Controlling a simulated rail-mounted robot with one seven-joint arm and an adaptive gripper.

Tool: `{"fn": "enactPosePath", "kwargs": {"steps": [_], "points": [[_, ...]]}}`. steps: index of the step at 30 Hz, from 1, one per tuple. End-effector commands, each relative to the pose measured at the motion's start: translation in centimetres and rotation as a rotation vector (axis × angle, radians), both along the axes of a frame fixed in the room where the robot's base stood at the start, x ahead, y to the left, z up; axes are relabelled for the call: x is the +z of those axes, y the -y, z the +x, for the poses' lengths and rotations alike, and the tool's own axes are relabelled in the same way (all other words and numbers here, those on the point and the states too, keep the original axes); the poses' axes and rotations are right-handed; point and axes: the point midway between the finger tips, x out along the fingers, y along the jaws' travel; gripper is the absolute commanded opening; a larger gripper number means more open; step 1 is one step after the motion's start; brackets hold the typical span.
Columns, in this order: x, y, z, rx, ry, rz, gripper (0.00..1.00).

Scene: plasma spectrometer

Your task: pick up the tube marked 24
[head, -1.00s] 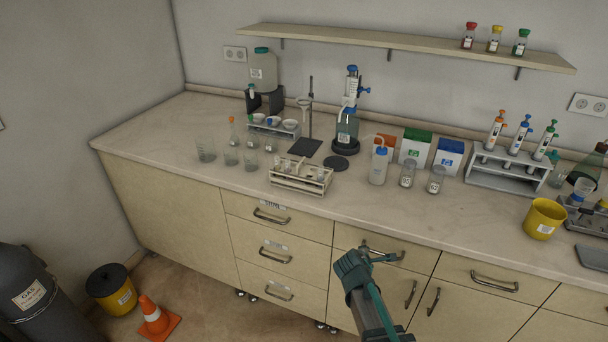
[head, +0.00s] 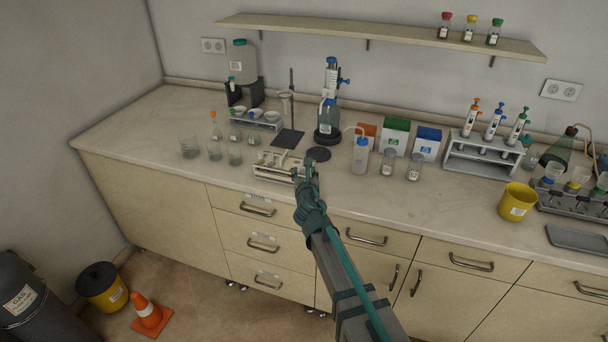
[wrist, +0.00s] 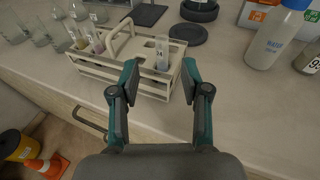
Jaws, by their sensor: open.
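A beige tube rack (head: 262,174) stands near the counter's front edge; it also shows in the wrist view (wrist: 145,92). A tube with a pale label (wrist: 162,52) stands upright at its right end. Two more tubes, a left one (wrist: 76,38) and one beside it (wrist: 95,38), stand at its left end with coloured contents. I cannot read a 24 on any of them. My gripper (wrist: 160,78) is open and empty at the rack's front right. The right-end tube shows beyond the gap between its fingers. In the head view my gripper (head: 309,172) hides the rack's right end.
A white wash bottle (wrist: 272,38) and labelled jars (head: 388,162) stand to the right. A dark round disc (wrist: 187,34) lies behind the rack. Glass beakers (head: 189,148) stand to the left. The counter right of the rack's front is clear.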

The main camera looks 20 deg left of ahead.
Motion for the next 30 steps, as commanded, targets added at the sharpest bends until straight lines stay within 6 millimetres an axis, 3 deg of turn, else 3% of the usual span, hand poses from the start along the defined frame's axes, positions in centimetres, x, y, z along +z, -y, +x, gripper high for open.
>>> {"fn": "enactPosePath", "kwargs": {"steps": [3, 11, 19, 28, 30], "points": [[-0.3, -0.9, 1.7, 0.0, 0.0, 0.001, 0.47], [-0.5, -1.4, 3.1, -0.001, -0.001, 0.0, 0.47], [-1.2, -2.7, 6.5, -0.002, -0.002, 0.001, 0.47], [-1.4, -2.8, 6.9, -0.002, -0.002, 0.002, 0.47], [-1.3, -2.8, 6.9, -0.002, -0.002, 0.002, 0.37]]}}
